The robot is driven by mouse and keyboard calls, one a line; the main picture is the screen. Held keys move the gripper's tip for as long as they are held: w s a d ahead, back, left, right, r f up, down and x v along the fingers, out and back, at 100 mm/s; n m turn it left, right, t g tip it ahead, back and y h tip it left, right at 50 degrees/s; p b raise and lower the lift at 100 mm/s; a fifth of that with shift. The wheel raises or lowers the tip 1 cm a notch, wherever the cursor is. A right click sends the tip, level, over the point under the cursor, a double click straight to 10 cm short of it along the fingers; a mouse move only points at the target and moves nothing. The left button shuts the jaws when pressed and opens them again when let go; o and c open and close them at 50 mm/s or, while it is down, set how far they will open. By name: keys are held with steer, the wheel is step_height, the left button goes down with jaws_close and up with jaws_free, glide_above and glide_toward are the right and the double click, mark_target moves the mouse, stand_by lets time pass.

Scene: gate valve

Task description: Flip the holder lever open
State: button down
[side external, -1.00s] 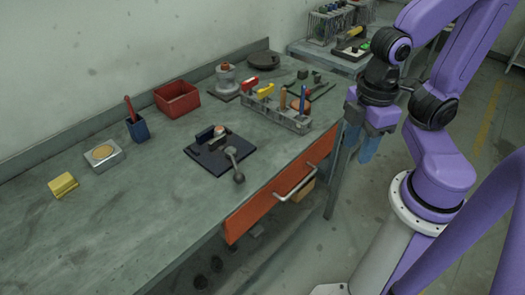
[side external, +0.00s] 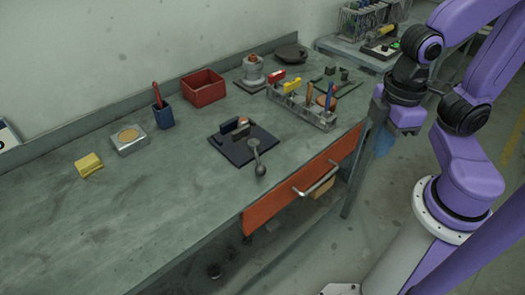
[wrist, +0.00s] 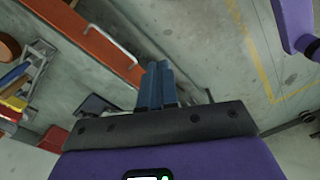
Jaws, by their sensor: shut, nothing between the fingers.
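The holder is a dark square plate (side external: 231,153) on the bench, with upright dark blocks and a small orange-topped part on it. Its lever (side external: 257,156) is a grey arm with a dark ball knob, lying toward the bench's front edge. My gripper (side external: 383,142) hangs off the bench's right end, well to the right of the lever and apart from it. Its blue fingers are together and empty, pointing down. In the wrist view the shut fingers (wrist: 158,86) show in the middle. A dark plate edge (wrist: 95,105) shows left of them; the lever cannot be made out there.
A tool rack (side external: 300,108) stands between the plate and my gripper. An orange drawer (side external: 275,207) with a protruding handle (side external: 317,182) is below the front edge. A red bin (side external: 203,88), blue cup (side external: 163,116) and yellow block (side external: 88,165) stand farther left.

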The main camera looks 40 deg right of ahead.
steer(key=w+a+f+m+y, duration=0.1)
steer(key=w+m, duration=0.9)
steer(key=m, duration=0.4)
steer(key=w+a+f+m+y, duration=0.1)
steer(key=w+m+y, duration=0.1)
steer(key=w+m, duration=0.9)
steer(key=m, duration=0.4)
steer(key=shift+a, duration=0.25)
steer(key=shift+w+f, duration=0.1)
glide_toward(257, 155)
steer(key=s+f, duration=0.1)
steer(key=s+d+f, duration=0.1)
steer(key=s+f, duration=0.1)
steer(key=s+d+f, duration=0.1)
steer(key=f, duration=0.1)
steer(key=shift+s, duration=0.2)
steer(key=a, duration=0.2)
steer(key=a+f, duration=0.1)
steer(key=shift+a+f, duration=0.1)
steer(key=shift+a, duration=0.55)
steer(key=shift+m, duration=0.4)
